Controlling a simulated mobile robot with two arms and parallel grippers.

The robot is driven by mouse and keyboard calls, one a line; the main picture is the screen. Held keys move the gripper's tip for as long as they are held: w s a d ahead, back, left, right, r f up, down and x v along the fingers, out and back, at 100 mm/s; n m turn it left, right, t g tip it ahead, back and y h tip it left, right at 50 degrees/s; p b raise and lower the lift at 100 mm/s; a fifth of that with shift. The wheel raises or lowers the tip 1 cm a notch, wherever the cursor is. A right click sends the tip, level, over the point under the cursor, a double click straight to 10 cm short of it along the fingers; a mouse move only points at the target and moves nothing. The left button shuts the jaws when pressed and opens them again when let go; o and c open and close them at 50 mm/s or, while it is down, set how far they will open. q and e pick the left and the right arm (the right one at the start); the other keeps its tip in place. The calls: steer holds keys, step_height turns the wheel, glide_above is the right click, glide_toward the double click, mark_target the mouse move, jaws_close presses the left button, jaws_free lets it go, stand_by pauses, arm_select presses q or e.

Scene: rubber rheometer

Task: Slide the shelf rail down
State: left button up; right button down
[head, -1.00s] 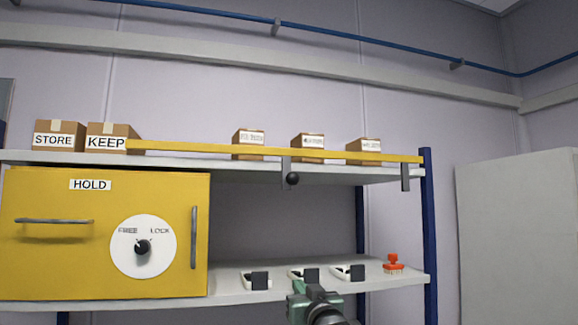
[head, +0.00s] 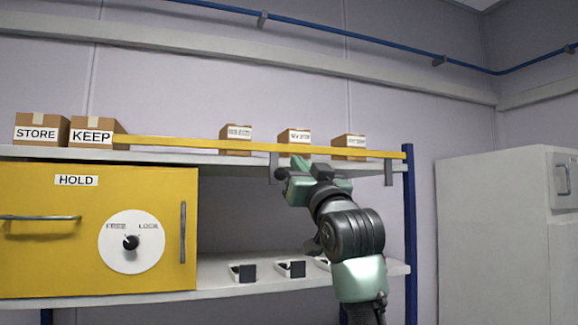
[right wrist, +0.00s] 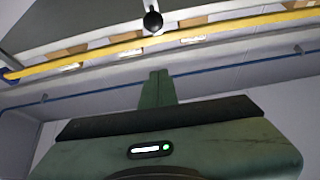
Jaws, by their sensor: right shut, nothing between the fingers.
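The shelf rail (head: 190,143) is a long yellow bar along the front of the upper shelf, in front of several boxes. It also crosses the top of the right wrist view (right wrist: 120,47). My left gripper is out of view.
Cardboard boxes marked STORE (head: 40,131) and KEEP (head: 92,132) stand at the rail's left end. A yellow HOLD cabinet (head: 70,250) with a FREE/LOCK dial (head: 131,242) fills the lower left. Small black-and-white items (head: 243,271) sit on the lower shelf (head: 215,287).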

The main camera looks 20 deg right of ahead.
steer(key=r+p+x, duration=0.1)
steer(key=p+x, duration=0.5)
steer(key=x, duration=0.4)
steer(key=f, duration=0.5)
steer(key=shift+w+a+p, duration=0.15)
steer(key=shift+w+p, duration=0.05)
steer(key=shift+p, duration=0.15)
step_height(320, 180, down, 5)
steer(key=b, duration=0.3)
steer(key=shift+f, duration=0.1)
